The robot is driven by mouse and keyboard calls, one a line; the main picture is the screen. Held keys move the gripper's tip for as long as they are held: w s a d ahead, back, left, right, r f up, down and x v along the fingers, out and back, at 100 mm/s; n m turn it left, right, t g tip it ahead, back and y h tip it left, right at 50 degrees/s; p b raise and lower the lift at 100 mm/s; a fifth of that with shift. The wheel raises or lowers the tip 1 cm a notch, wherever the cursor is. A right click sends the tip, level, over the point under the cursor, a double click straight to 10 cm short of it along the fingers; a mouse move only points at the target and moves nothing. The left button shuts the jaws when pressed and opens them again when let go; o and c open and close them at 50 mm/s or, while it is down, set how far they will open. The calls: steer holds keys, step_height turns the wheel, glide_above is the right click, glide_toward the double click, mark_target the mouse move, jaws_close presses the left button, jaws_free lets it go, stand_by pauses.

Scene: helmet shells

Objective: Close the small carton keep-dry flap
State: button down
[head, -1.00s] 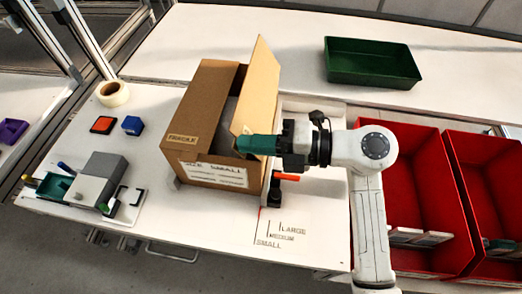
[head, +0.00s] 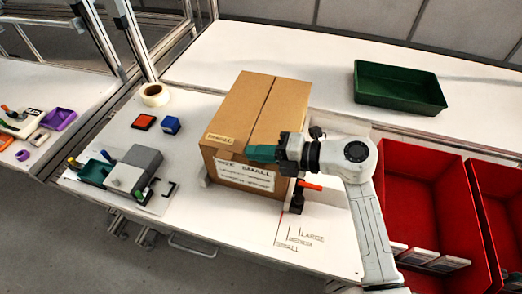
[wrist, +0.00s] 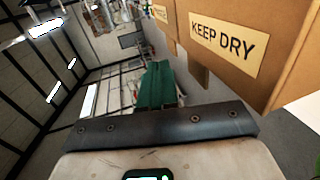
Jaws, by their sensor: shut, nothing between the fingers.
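The small brown carton (head: 228,160) stands on the white bench with its SMALL label facing me. Its keep-dry flap (head: 284,110) lies down over the right half of the top, beside the fragile flap (head: 240,105). The two meet at a thin seam along the middle. In the wrist view the KEEP DRY label (wrist: 222,44) shows on brown card. My gripper (head: 252,153) is shut and empty, its green fingers at the carton's front top edge. They also show in the wrist view (wrist: 158,86). I cannot tell whether they touch the flap.
A grey device (head: 134,172) sits front left. A green tray (head: 400,86) is behind, and red bins (head: 428,180) are right.

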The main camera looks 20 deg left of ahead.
steer(key=shift+a+f+h+p, duration=0.3)
steer(key=shift+f+h+p, duration=0.25)
steer(key=shift+h, duration=0.25)
steer(key=shift+r, duration=0.1)
